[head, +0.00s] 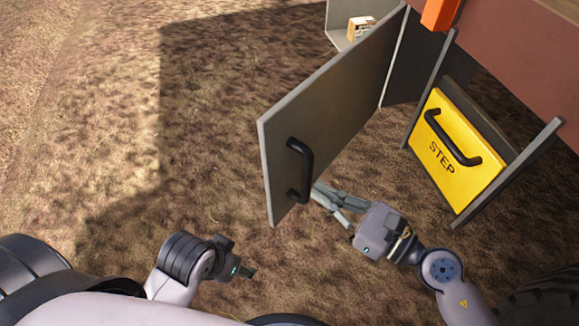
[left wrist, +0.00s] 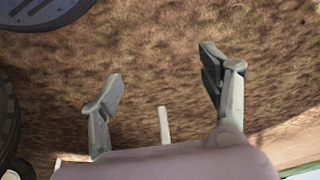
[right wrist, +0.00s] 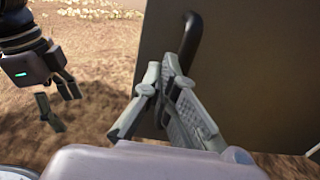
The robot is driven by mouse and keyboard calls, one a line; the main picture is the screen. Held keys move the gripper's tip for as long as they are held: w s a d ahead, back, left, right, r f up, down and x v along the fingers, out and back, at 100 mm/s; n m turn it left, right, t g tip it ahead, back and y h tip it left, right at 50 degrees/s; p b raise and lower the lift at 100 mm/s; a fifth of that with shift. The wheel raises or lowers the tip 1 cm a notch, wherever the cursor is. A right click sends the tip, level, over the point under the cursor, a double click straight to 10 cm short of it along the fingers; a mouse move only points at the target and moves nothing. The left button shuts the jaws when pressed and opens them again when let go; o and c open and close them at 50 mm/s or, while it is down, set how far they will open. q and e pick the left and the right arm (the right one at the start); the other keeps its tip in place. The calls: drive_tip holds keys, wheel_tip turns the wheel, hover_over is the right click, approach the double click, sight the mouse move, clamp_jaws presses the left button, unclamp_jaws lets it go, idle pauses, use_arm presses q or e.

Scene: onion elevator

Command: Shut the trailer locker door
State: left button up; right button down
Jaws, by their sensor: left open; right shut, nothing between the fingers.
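The grey locker door (head: 335,105) stands swung open in the head view, with a black handle (head: 303,170) near its free edge. The locker (head: 345,40) it hangs from is at the top, with a small box inside. My right gripper (head: 322,198) is shut and empty at the door's lower free corner, just right of the handle. In the right wrist view its fingers (right wrist: 165,92) overlap the door and the handle (right wrist: 190,42); whether they touch is unclear. My left gripper (left wrist: 165,90) is open and empty over bare ground, low and left of the door in the head view (head: 245,268).
A yellow STEP panel (head: 455,150) with a black handle sits in a grey frame on the trailer, right of my right gripper. An orange block (head: 440,12) is on the trailer's side. Dry ground (head: 210,130) left of the door is clear.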

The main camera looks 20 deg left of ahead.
sight(280, 167)
drive_tip(key=x, duration=0.6)
drive_tip(key=shift+w+a+p, duration=0.1)
drive_tip(key=shift+a+p, duration=0.15)
drive_tip(key=shift+p, duration=0.05)
use_arm(q)
drive_tip(key=shift+x, duration=1.7)
use_arm(e)
drive_tip(key=shift+w+a, duration=0.2)
drive_tip(key=shift+a, duration=0.5)
